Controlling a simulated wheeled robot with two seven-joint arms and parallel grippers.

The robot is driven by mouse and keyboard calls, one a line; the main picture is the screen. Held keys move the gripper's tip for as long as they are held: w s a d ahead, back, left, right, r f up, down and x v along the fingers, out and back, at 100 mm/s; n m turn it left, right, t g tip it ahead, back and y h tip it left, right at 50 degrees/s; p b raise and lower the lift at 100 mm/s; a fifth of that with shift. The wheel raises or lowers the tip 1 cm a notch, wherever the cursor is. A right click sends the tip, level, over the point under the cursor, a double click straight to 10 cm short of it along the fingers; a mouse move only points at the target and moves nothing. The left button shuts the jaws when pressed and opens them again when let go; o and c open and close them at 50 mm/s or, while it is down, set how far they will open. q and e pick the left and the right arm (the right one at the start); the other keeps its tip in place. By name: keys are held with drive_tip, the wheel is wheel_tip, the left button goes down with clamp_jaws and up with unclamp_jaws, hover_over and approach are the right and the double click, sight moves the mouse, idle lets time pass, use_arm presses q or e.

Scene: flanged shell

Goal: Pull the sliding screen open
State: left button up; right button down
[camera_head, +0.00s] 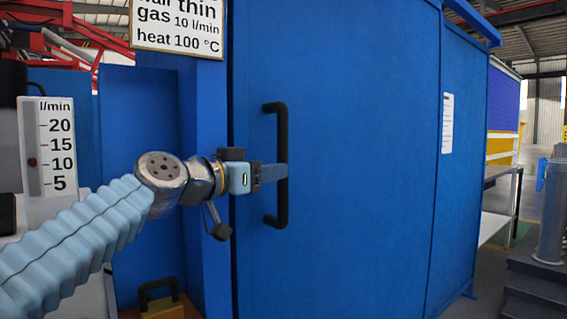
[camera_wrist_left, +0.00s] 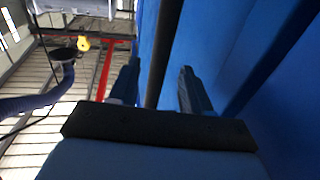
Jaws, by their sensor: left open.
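The sliding screen (camera_head: 355,150) is a large flat blue panel filling the middle of the head view. A black vertical bar handle (camera_head: 282,125) is fixed near its left edge. My left gripper (camera_head: 278,172) is at the middle of the handle, reaching in from the left. In the left wrist view, the dark handle bar (camera_wrist_left: 164,50) runs between the two fingers of my left gripper (camera_wrist_left: 157,85). The fingers are apart, with gaps showing beside the bar. My right gripper is not in view.
A flow gauge (camera_head: 56,145) marked in l/min stands at the left. A sign (camera_head: 178,25) hangs above my arm. A yellow block with a black handle (camera_head: 162,308) is low at the left. A white paper (camera_head: 447,123) is on the blue wall right of the screen. A shelf and steps stand at the far right.

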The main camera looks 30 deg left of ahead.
use_arm(q)
drive_tip(key=w, duration=0.2)
drive_tip(key=w+d+p, duration=0.1)
drive_tip(key=w, duration=0.2)
drive_tip(key=shift+c, duration=0.2)
clamp_jaws()
